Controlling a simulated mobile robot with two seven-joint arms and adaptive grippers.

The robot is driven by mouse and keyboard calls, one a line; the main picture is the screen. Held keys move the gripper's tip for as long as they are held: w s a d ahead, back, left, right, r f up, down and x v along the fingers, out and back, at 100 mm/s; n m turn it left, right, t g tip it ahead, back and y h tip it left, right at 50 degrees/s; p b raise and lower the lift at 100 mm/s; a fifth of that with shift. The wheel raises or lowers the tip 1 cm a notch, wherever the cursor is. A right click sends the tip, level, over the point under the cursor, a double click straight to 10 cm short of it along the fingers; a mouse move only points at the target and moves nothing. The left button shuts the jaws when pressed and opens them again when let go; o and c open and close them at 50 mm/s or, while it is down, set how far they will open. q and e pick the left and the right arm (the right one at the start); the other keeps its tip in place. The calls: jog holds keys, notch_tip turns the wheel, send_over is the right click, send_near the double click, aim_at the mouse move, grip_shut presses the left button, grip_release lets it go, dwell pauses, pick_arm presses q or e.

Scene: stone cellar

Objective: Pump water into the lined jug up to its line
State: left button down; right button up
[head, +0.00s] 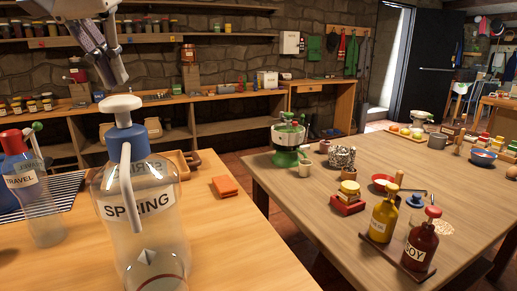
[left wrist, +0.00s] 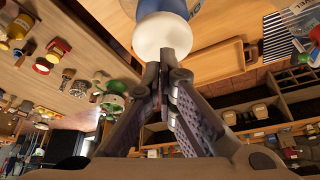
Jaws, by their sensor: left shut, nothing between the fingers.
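A clear bottle labelled SPRING (head: 165,185) stands upright at the front of the near table. It has a blue collar (head: 128,142), a white mushroom-shaped pump knob (head: 120,103) and a white spout tube hanging down its front. My left gripper (head: 118,86) is shut and empty, pointing down just above the knob. In the left wrist view its fingertips (left wrist: 163,68) overlap the knob's edge (left wrist: 162,36); I cannot tell whether they touch. A red curved line and a grey diamond show low on the clear bottle. I cannot make out a separate lined jug. My right gripper is out of view.
A TRAVEL bottle (head: 38,205) stands left of the SPRING bottle, near a wire rack (head: 68,184). A wooden tray (head: 182,160) and an orange block (head: 225,186) lie behind and right. The near table's right part is clear. Another table (head: 325,215) bears several items.

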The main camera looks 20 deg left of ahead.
pick_arm(q)
jog(key=shift+s+d+r, duration=0.1)
jog(key=shift+r, duration=0.15)
jog(key=shift+r, duration=2.8)
